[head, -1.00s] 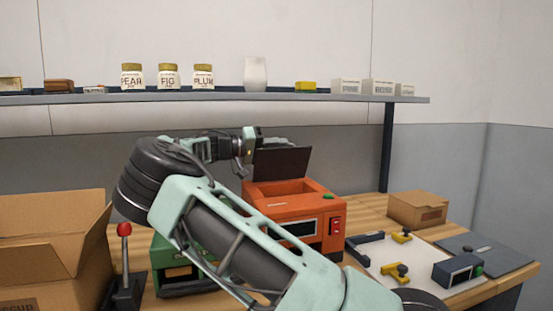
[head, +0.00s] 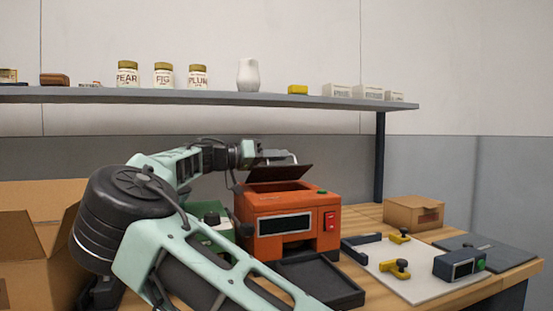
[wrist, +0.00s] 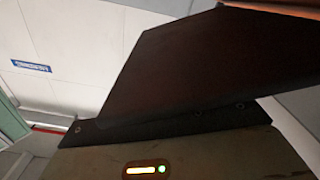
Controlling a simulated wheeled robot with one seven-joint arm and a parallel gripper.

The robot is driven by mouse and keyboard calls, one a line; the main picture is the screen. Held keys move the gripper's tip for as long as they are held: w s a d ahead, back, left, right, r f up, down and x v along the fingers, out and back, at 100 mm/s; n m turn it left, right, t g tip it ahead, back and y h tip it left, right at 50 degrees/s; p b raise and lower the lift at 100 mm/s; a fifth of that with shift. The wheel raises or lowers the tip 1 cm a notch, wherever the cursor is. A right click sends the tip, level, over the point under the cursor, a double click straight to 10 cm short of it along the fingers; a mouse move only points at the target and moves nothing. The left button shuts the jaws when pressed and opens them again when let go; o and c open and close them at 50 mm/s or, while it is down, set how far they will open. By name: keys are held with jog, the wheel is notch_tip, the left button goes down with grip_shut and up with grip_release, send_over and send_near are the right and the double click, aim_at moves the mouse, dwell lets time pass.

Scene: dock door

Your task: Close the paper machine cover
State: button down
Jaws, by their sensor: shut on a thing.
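The paper machine is an orange box (head: 262,204) on the wooden bench, with a dark front window and a red switch. Its dark cover (head: 284,173) stands partly raised at the top, tilted, and the opening below it shows. My gripper (head: 278,157) is at the cover's upper edge, reaching in from the left, shut on the cover; the fingertips are small and partly hidden here. In the wrist view the cover (wrist: 205,65) fills much of the picture as a dark slanted panel, just beyond my gripper (wrist: 160,125).
A black tray (head: 320,284) lies in front of the machine. A green machine (head: 213,215) is partly hidden behind my arm. A cardboard box (head: 413,213) and a white board (head: 410,275) with yellow parts lie right. A shelf (head: 200,97) with jars runs above.

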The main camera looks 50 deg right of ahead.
dwell(0.4)
jog(key=c, duration=1.5)
grip_release()
jog(key=shift+w+a, duration=0.15)
jog(key=v, duration=0.7)
jog(key=shift+a+p, duration=0.15)
jog(key=shift+p, duration=0.15)
